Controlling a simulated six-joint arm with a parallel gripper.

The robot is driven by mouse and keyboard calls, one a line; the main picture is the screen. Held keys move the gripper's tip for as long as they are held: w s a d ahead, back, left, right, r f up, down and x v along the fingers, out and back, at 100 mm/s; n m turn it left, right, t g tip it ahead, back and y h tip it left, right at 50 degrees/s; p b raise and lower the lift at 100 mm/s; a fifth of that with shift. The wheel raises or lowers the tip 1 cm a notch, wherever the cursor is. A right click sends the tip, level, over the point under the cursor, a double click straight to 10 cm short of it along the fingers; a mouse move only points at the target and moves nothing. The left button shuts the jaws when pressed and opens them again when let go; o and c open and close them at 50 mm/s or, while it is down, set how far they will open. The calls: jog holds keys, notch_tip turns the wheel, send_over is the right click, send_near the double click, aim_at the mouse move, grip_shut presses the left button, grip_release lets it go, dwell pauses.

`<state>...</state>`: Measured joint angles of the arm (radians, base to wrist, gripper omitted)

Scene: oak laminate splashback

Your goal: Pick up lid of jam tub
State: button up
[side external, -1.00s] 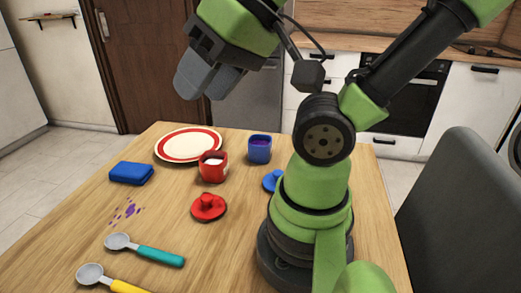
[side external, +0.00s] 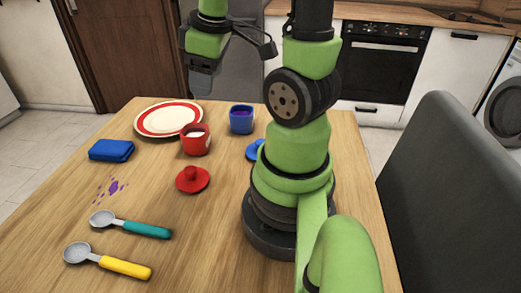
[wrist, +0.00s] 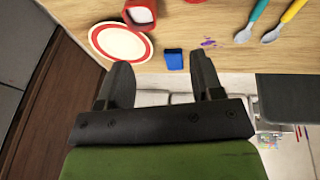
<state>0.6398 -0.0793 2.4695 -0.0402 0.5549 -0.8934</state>
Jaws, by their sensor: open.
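A blue tub (side external: 241,119) with purple contents, which look like jam, stands open near the far side of the table. A blue lid (side external: 254,151) lies on the table in front of it, partly hidden behind my arm's base. A red tub (side external: 196,139) with white contents stands left of the blue tub, also in the wrist view (wrist: 140,14). A red knobbed lid (side external: 193,179) lies nearer. My gripper (side external: 203,82) hangs high toward the far side, above and left of the blue tub. In the wrist view its fingers (wrist: 160,62) are apart with nothing between them.
A red-rimmed plate (side external: 169,119) lies at the back left, with a folded blue cloth or sponge (side external: 111,151) nearer. Purple spots (side external: 112,189) mark the table. A teal-handled scoop (side external: 132,225) and a yellow-handled one (side external: 108,261) lie at the front left. A grey chair (side external: 440,190) stands right.

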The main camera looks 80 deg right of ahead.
jog(key=s+d+f+n+g, duration=0.2)
jog(key=s+d+f, duration=0.2)
jog(key=d+f, duration=0.15)
jog(key=n+y, duration=0.1)
jog(key=n, duration=0.1)
send_near(261, 141)
jog(key=shift+w+g, duration=0.4)
jog(key=shift+w, duration=0.4)
notch_tip(261, 141, down, 4)
jog(key=shift+s+r, duration=0.1)
jog(key=shift+s, duration=0.05)
jog(key=shift+s+f, duration=0.15)
jog(key=shift+f, duration=1.45)
jog(key=shift+s+f, duration=0.1)
jog(key=shift+f, duration=1.5)
jog(key=c, duration=1)
